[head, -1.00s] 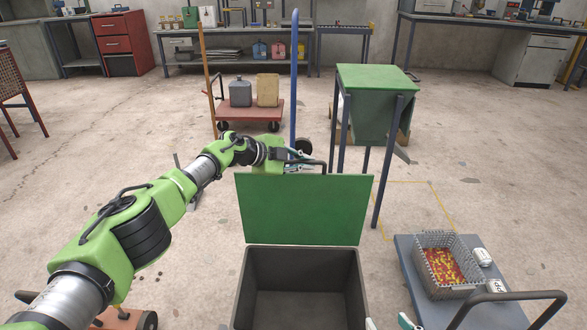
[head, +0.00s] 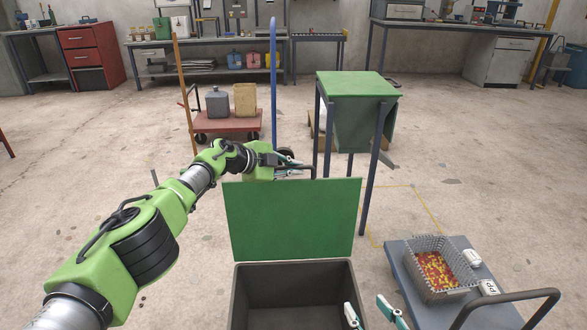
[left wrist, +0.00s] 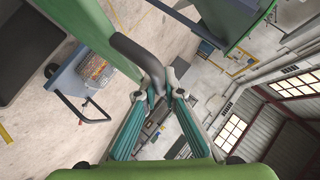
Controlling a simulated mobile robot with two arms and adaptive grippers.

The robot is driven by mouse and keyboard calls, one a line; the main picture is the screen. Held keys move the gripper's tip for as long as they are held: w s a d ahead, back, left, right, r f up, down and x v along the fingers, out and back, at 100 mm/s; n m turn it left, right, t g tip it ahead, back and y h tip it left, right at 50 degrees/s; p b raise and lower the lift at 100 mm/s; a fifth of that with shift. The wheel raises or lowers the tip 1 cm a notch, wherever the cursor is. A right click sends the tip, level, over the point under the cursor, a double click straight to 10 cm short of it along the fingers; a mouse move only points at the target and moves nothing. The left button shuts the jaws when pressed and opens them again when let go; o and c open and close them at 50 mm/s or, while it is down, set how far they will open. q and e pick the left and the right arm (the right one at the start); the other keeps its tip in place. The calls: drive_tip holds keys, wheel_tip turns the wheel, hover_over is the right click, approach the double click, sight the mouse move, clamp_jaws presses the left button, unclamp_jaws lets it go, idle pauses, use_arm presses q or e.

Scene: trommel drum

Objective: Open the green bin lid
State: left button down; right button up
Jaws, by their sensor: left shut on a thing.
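The green bin lid (head: 292,220) stands raised, close to upright, at the far edge of the dark grey bin (head: 293,268). The bin's open inside shows below it. A dark bar handle (left wrist: 135,58) is on the lid's top edge. My left gripper (head: 288,161) is behind that edge, and its fingers (left wrist: 158,92) are closed around the handle. The lid's hinge side is only partly clear. My right gripper (head: 372,314) shows at the bottom edge by the bin's right side, its fingers apart and nothing between them.
A blue-grey cart (head: 412,272) with a wire basket (head: 438,264) of red and yellow pieces stands right of the bin. A green hopper on legs (head: 357,85) stands behind the lid. A red trolley (head: 228,128) is farther back. Floor left of the bin is mostly clear.

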use_arm(q)
drive_tip(key=c, duration=2.1)
unclamp_jaws()
drive_tip(key=shift+r, duration=0.1)
drive_tip(key=shift+c, duration=0.2)
drive_tip(key=shift+a, duration=0.15)
drive_tip(key=shift+s+a+r, duration=0.2)
drive_tip(key=shift+a+r, duration=0.1)
drive_tip(key=shift+a, duration=0.1)
drive_tip(key=shift+s+a+r, duration=0.2)
drive_tip(key=shift+s+a, duration=0.15)
drive_tip(key=shift+s, duration=0.05)
drive_tip(key=v, duration=0.9)
drive_tip(key=shift+s+a+r, duration=0.2)
drive_tip(key=shift+s+a, duration=0.05)
